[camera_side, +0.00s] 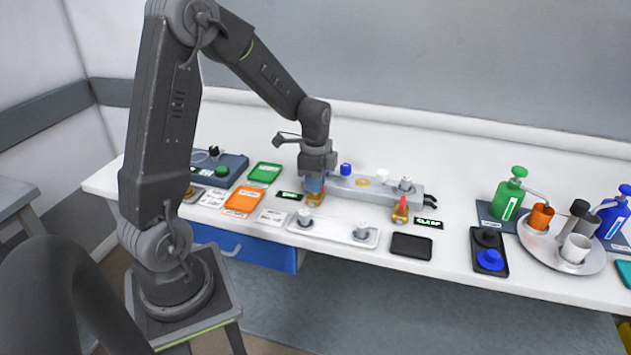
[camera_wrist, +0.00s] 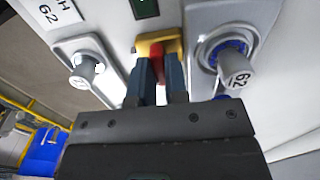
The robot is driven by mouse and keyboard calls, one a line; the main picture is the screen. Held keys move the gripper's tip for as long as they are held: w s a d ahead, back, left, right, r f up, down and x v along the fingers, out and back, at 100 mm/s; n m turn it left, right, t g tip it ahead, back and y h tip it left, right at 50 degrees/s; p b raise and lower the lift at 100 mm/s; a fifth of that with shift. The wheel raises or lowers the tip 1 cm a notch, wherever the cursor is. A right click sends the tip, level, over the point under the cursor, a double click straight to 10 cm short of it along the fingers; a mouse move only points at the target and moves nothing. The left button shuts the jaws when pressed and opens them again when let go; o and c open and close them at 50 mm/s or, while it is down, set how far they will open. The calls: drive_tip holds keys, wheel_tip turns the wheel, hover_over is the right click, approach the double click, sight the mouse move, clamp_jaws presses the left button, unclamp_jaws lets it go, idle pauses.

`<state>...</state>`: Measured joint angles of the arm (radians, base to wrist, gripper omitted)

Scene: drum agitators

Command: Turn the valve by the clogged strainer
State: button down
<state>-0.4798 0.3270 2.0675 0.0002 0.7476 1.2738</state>
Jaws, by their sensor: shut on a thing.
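My gripper (camera_side: 316,186) is at the left end of the grey block (camera_side: 345,187) in the side view. In the wrist view its two blue fingers (camera_wrist: 158,78) are shut on the red handle (camera_wrist: 155,60) of a valve with a yellow body (camera_wrist: 158,40). The yellow of this valve (camera_side: 315,199) shows just under the fingers in the side view. A second yellow valve with a red handle (camera_side: 400,210) stands at the block's right end, beside a label (camera_side: 429,223) reading CLEAR. The label (camera_side: 289,195) by the held valve is too small to read.
A white tray (camera_side: 348,238) with two grey-capped pieces lies in front of the block. A black tray (camera_side: 411,246), an orange tray (camera_side: 243,199) and a green tray (camera_side: 264,173) lie nearby. Bottles and cups stand on the right, around a round tray (camera_side: 535,247).

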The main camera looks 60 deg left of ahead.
idle(0.3)
drive_tip(key=c, duration=1.1)
unclamp_jaws()
drive_tip(key=shift+c, duration=0.2)
wheel_tip(320, 180, up, 14)
